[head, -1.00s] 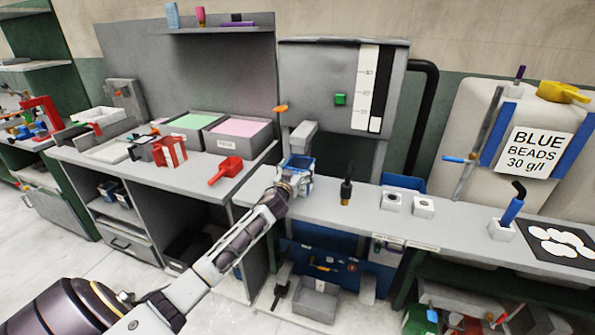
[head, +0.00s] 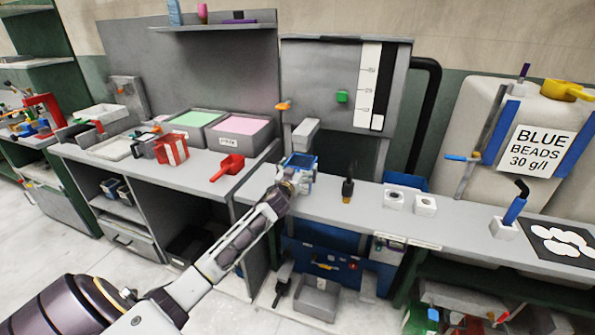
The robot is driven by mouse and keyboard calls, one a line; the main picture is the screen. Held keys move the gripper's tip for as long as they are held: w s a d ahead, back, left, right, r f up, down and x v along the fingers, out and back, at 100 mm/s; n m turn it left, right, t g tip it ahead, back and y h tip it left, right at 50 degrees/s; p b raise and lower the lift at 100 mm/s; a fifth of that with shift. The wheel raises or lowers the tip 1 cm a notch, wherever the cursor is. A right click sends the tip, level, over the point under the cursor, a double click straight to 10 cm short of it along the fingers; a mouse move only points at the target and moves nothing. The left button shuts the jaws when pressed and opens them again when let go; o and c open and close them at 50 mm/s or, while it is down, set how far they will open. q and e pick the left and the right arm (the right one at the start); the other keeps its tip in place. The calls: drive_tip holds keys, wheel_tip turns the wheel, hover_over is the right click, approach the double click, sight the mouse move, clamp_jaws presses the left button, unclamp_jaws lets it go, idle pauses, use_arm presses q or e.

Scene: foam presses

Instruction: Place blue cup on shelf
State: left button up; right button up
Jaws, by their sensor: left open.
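The blue cup (head: 302,160) stands at the bench's left end, below the spout of the grey machine. Only its upper part shows, with an open top. My left gripper (head: 297,180) is at the near side of the cup and hides its lower part. Its jaws are open, and I cannot tell whether the fingers touch the cup. A grey wall shelf (head: 215,23) at the top left bears a blue, a pink and a purple item. My right gripper is out of view.
The grey machine (head: 330,85) rises behind the cup, with its spout (head: 305,132) close above. A dark-topped tool (head: 347,190) and white blocks (head: 394,199) stand to the right. A red scoop (head: 228,167) lies on the left bench. The bench front between them is clear.

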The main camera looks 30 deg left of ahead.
use_arm(q)
drive_tip(key=shift+r, duration=0.15)
drive_tip(key=shift+v, duration=2.45)
drive_tip(key=v, duration=0.7)
drive_tip(key=shift+s, duration=0.1)
